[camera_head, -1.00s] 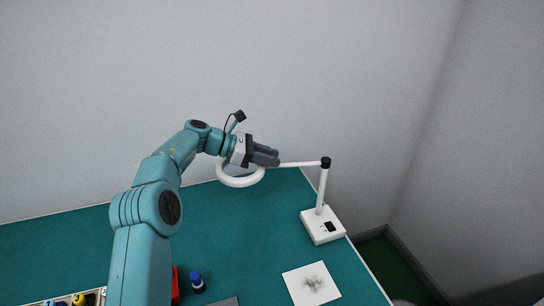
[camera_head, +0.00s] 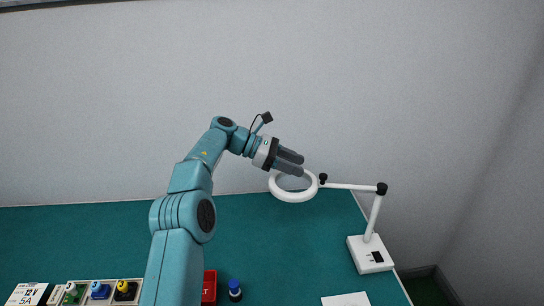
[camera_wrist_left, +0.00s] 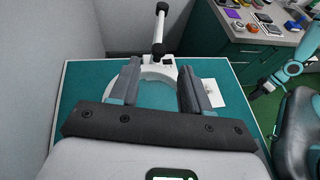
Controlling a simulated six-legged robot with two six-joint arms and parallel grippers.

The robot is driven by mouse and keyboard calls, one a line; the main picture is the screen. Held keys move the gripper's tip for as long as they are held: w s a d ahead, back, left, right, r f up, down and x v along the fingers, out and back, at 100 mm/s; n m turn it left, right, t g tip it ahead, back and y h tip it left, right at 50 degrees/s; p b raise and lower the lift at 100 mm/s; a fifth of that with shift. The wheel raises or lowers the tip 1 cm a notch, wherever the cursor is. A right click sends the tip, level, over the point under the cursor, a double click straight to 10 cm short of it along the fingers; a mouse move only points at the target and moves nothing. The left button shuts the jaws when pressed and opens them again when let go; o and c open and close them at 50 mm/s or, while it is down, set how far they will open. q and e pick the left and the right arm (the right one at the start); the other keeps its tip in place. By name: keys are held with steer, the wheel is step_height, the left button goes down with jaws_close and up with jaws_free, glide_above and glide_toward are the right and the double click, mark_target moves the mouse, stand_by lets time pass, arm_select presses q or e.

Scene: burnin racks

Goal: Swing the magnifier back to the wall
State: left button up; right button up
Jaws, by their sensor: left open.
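The white ring magnifier (camera_head: 293,198) hangs above the teal table on a thin arm, which runs right to a post on a white base (camera_head: 369,254). A black knob shows where ring and arm join. My left gripper (camera_head: 301,165) is open at the ring's upper, wall-side edge. In the left wrist view the ring (camera_wrist_left: 159,73) shows between the open fingers of my left gripper (camera_wrist_left: 159,65), seemingly beyond them; contact cannot be told. A teal arm at the right, probably my right arm, ends in a small dark gripper (camera_wrist_left: 260,90) with unclear jaws.
The grey wall (camera_head: 290,80) is behind the table (camera_head: 275,230). A red bin (camera_head: 209,286), a blue-capped bottle (camera_head: 235,291) and a tray with colored parts (camera_head: 84,303) are in front. White paper (camera_head: 346,300) lies near the base.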

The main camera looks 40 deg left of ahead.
arm_select(q)
steer(key=p+v, duration=0.2)
steer(key=v, duration=0.5)
steer(key=shift+w+r+p, duration=0.1)
steer(key=shift+r+p, duration=0.1)
steer(key=shift+p, duration=0.2)
steer(key=shift+s+a, duration=0.25)
